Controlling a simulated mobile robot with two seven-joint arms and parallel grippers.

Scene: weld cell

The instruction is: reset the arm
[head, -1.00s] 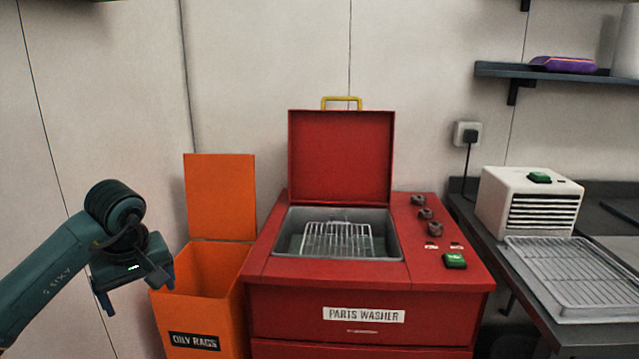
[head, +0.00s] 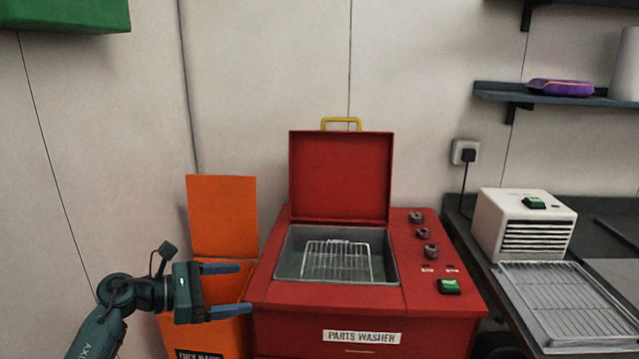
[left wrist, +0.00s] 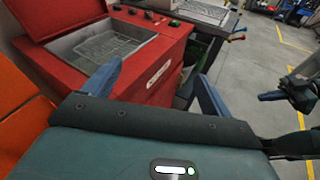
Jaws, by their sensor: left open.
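My left gripper (head: 232,290) is in the head view at the lower left, in front of the orange bin. Its blue fingers point right toward the red parts washer and are apart, with nothing between them. In the left wrist view the two fingers (left wrist: 155,85) are also spread, with the washer beyond them. The parts washer (head: 285,292) has its lid (head: 340,178) raised, and a wire basket (head: 337,262) sits in its basin.
The orange oily rags bin (head: 222,215) stands open left of the washer. A white vented box (head: 490,222) and a wire rack on a tray (head: 570,300) are on the right bench. A shelf (head: 500,92) is above. A green box (head: 65,15) is at the upper left.

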